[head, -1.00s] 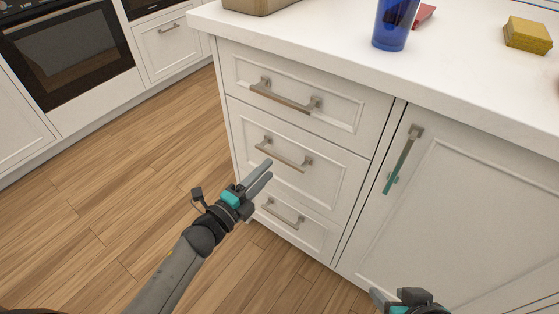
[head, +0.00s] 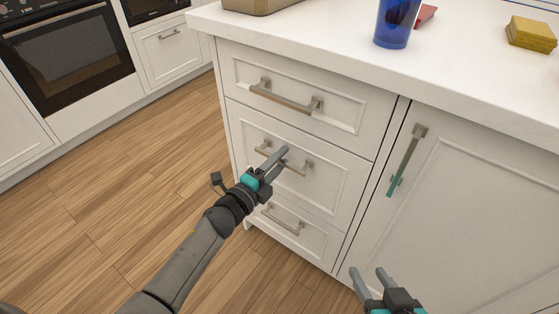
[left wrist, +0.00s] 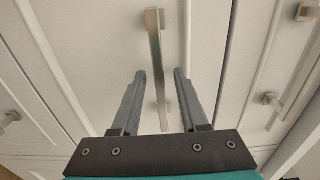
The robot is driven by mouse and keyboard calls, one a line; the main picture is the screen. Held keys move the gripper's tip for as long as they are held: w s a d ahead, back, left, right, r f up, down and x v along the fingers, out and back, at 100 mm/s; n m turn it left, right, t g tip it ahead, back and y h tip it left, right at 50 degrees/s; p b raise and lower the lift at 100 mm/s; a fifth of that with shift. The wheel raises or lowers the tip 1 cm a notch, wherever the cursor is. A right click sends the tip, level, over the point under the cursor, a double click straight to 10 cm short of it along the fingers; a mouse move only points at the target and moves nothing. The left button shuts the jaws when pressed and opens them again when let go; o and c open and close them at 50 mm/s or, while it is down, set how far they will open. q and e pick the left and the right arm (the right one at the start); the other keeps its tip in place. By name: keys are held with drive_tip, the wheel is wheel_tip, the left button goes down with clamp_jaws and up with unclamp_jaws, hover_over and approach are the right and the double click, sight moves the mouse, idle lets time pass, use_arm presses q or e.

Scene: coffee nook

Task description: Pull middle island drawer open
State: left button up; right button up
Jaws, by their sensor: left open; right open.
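The middle island drawer (head: 334,180) is a white panel, shut flush with the drawers above and below it. Its bar handle (head: 296,169) is partly hidden behind my left gripper (head: 278,155) in the head view. My left gripper is open, with its fingers pointing at the handle. In the left wrist view the handle (left wrist: 157,60) runs upright between the two fingers of the left gripper (left wrist: 158,75). I cannot tell whether a finger touches it. My right gripper (head: 367,277) is open and empty, low in front of the cabinet door.
The top drawer handle (head: 285,99) and bottom drawer handle (head: 283,219) stick out above and below. A door with a long handle (head: 407,161) is to the right. The countertop holds a blue cup (head: 396,22) and yellow block (head: 531,33). The wooden floor at left is clear.

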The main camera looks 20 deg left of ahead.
use_arm(q)
clamp_jaws()
idle(1.4)
